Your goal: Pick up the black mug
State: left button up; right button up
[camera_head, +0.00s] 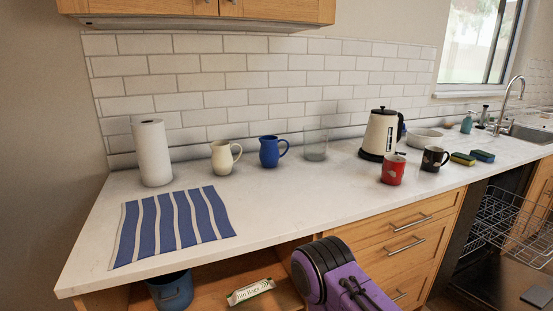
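The black mug (433,159) stands upright on the white counter (290,205), toward the right of the head view. It is dark with a light patch on its side. A red mug (393,170) with a white mark stands just left of it and a little nearer. A purple and black part of my own arm shows at the bottom middle, below the counter's front edge and well away from the mug. Neither gripper's fingers show in this view.
A cream kettle (380,135) stands behind the mugs, with a white bowl (423,137) behind the black mug. Sponges (463,159) lie to its right. Two jugs, a glass, a paper roll (152,153) and a striped cloth (172,226) are left. An open dishwasher rack (510,222) is at right.

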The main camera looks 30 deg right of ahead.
aim_at(431, 160)
jog(key=z, duration=2.05)
jog(key=i, duration=0.4)
jog(key=z, duration=0.4)
